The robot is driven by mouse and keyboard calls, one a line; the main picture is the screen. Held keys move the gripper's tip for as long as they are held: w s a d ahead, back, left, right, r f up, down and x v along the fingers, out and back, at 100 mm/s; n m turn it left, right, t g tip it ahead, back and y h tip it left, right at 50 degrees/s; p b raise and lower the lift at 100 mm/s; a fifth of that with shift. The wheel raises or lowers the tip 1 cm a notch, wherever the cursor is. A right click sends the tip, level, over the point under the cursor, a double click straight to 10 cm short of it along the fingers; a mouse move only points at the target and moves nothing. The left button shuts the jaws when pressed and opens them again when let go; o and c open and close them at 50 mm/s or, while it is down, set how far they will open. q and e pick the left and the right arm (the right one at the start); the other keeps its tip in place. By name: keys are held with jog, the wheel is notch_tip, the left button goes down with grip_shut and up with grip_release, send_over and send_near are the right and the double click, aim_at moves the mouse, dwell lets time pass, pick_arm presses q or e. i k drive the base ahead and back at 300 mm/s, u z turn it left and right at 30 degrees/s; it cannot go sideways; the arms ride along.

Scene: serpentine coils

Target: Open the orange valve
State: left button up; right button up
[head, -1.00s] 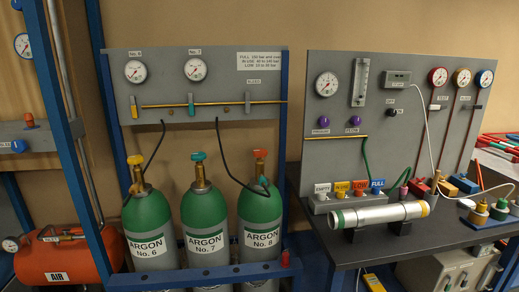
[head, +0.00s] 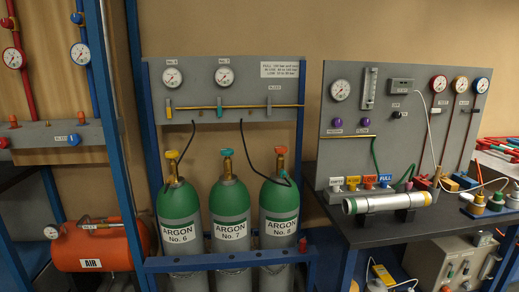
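Three green and grey argon cylinders stand in a blue rack. Cylinder No. 8 (head: 279,208) on the right has an orange-red valve handle (head: 281,150) on top. Cylinder No. 7 (head: 230,208) has a teal handle (head: 226,152). Cylinder No. 6 (head: 178,210) has a yellow handle (head: 172,154). At the far left, small orange knobs (head: 13,121) sit on a grey block. I cannot tell from the view how far any handle is turned. Neither of my grippers is in view.
A grey gauge panel (head: 235,70) hangs above the cylinders, with black hoses running down. A blue rack bar (head: 222,260) crosses in front of them. An orange air tank (head: 100,249) is at left. A dark bench (head: 400,226) holds a metal tube at right.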

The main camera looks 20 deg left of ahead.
aim_at(280, 150)
jog(key=u, duration=0.4)
jog(key=i, duration=0.95)
jog(key=z, duration=0.05)
